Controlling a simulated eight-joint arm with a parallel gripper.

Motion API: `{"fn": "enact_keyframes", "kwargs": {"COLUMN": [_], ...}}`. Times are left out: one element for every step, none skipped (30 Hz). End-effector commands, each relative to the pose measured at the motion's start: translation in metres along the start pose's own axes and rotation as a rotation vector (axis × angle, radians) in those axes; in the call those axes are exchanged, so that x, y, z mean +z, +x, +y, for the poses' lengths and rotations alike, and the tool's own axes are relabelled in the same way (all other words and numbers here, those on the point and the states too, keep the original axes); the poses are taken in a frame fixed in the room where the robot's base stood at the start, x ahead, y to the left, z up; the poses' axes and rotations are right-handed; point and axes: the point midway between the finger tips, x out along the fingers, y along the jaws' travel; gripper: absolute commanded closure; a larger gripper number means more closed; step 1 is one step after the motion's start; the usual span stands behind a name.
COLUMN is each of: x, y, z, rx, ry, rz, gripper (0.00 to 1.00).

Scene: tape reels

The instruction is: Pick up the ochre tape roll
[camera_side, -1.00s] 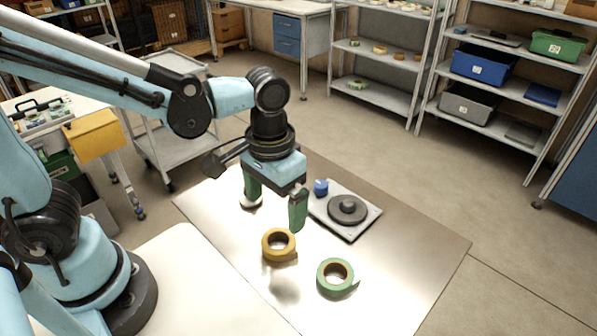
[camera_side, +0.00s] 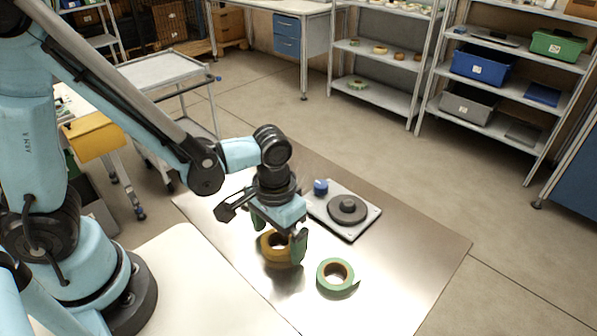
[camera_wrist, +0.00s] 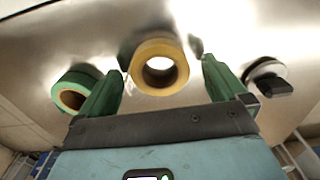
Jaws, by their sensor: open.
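The ochre tape roll (camera_side: 270,250) lies flat on the metal table top (camera_side: 400,270), partly hidden by my gripper in the side view. In the wrist view the ochre roll (camera_wrist: 158,66) shows whole, its hole facing the camera, in the gap between the fingers. My gripper (camera_side: 279,243) is open, with its green fingers apart on either side of the roll. In the wrist view my gripper (camera_wrist: 166,85) has both fingers spread and nothing between the pads is gripped. I cannot tell how far down the fingertips reach beside the roll.
A green tape roll (camera_side: 336,277) lies close to the right of the ochre one; it also shows in the wrist view (camera_wrist: 72,92). A grey plate with a dark round hub (camera_side: 347,210) and blue knob stands behind. The table's right side is clear.

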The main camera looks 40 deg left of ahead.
Motion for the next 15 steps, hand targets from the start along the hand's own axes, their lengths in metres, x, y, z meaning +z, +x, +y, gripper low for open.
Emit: {"fn": "enact_keyframes", "kwargs": {"x": [0.0002, 0.0002, 0.0001, 0.0002, 0.0002, 0.0003, 0.0003, 0.0003, 0.0003, 0.0004, 0.0004, 0.0004, 0.0004, 0.0004, 0.0003], "y": [0.0027, 0.0037, 0.0047, 0.0051, 0.0053, 0.0054, 0.0054, 0.0053, 0.0053, 0.0052, 0.0052, 0.0052, 0.0051, 0.0051, 0.0051], "z": [0.0000, 0.0000, 0.0000, -0.0001, -0.0001, -0.0001, -0.0001, -0.0001, -0.0001, -0.0001, -0.0001, -0.0001, -0.0001, -0.0001, -0.0001], "rx": [0.000, 0.000, 0.000, 0.000, 0.000, 0.000, 0.000, 0.000, 0.000, 0.000, 0.000, 0.000, 0.000, 0.000, 0.000], "ry": [0.000, 0.000, 0.000, 0.000, 0.000, 0.000, 0.000, 0.000, 0.000, 0.000, 0.000, 0.000, 0.000, 0.000, 0.000], "rz": [0.000, 0.000, 0.000, 0.000, 0.000, 0.000, 0.000, 0.000, 0.000, 0.000, 0.000, 0.000, 0.000, 0.000, 0.000], "gripper": [0.01, 0.01, 0.01, 0.01, 0.01, 0.01, 0.01, 0.01, 0.01, 0.01, 0.03, 0.09, 0.13, 0.18, 0.24]}}
